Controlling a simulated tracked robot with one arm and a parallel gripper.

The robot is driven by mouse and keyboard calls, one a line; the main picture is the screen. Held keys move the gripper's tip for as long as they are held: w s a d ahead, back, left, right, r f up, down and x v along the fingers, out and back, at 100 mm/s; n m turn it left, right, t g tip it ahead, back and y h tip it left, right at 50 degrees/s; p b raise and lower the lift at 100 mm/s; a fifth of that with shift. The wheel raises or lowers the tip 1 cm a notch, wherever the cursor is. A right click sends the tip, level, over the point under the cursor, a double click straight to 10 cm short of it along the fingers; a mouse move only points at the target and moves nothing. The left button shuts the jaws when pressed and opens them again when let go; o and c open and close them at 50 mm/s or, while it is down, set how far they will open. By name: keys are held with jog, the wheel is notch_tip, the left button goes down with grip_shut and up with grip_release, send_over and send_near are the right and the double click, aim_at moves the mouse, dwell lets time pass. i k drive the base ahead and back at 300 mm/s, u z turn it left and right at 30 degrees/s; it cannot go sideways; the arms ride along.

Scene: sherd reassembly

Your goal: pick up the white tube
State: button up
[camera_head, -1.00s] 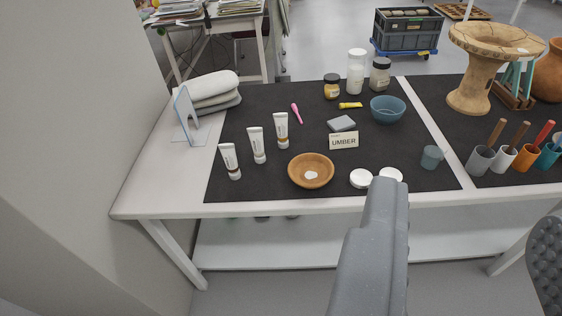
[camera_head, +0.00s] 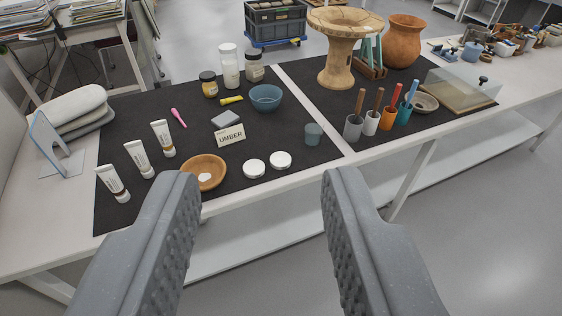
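Several white tubes stand or lie on the black mat (camera_head: 200,130) at the left of the table; I can make out three. One with a dark cap band (camera_head: 112,184) is nearest the front left. A second white tube (camera_head: 138,158) is behind it to the right, and a third white tube (camera_head: 163,138) is farther back. Their bases have coloured bands. My gripper (camera_head: 262,188) is open and empty, its two grey fingers wide apart in front of the table edge. The tubes are left of and beyond the left finger.
A wooden bowl (camera_head: 205,171) and white lids (camera_head: 254,169) lie close beyond the fingers. An UMBER sign (camera_head: 230,136), blue bowl (camera_head: 266,97), jars (camera_head: 230,66) and small cup (camera_head: 313,134) stand farther back. A stand (camera_head: 46,150) and folded cloths (camera_head: 72,109) are at the left.

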aim_at(108, 174)
jog(key=u, duration=1.1)
jog(key=i, duration=1.1)
jog(key=z, duration=0.95)
